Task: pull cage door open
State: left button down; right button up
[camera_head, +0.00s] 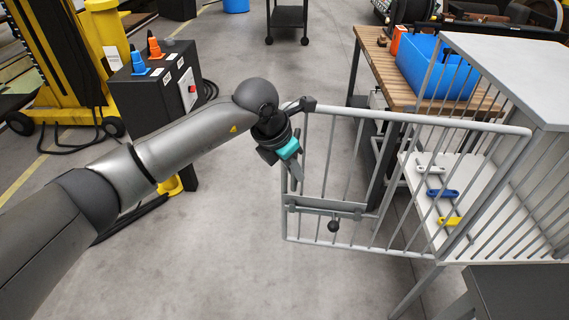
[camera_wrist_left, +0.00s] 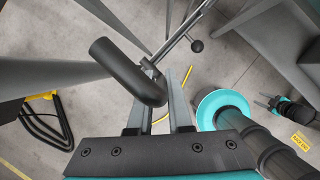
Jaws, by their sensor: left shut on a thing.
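The cage door (camera_head: 400,180) is a light grey barred frame, swung out to the left from the cage (camera_head: 500,200) and standing open. My left gripper (camera_head: 296,172), with a teal part, is at the door's free left edge. In the left wrist view a dark bent tubular handle (camera_wrist_left: 125,70) lies at the fingers (camera_wrist_left: 160,100), and the gripper is shut on it. The door's latch bar with a round black knob (camera_head: 333,226) is low on the door; the knob also shows in the wrist view (camera_wrist_left: 197,46). A small dark and teal part, possibly my right gripper (camera_wrist_left: 275,102), shows at the wrist view's right.
Blue and yellow tools (camera_head: 443,193) lie on the cage floor. A wooden bench (camera_head: 377,62) with a blue bin (camera_head: 436,68) stands behind the door. A black cabinet (camera_head: 155,95) with two cones stands behind my left arm.

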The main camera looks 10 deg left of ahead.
pick_arm(q)
jog(key=shift+s+d, duration=0.1)
jog(key=shift+s, duration=0.05)
jog(key=c, duration=0.8)
grip_release()
jog(key=shift+c, duration=0.2)
jog(key=shift+r, duration=0.1)
jog(key=shift+s+r, duration=0.1)
jog(key=shift+r, duration=0.2)
jog(key=v, duration=1.4)
jog(key=shift+r+p, duration=0.2)
jog(key=shift+p, duration=0.1)
jog(key=shift+s, duration=0.1)
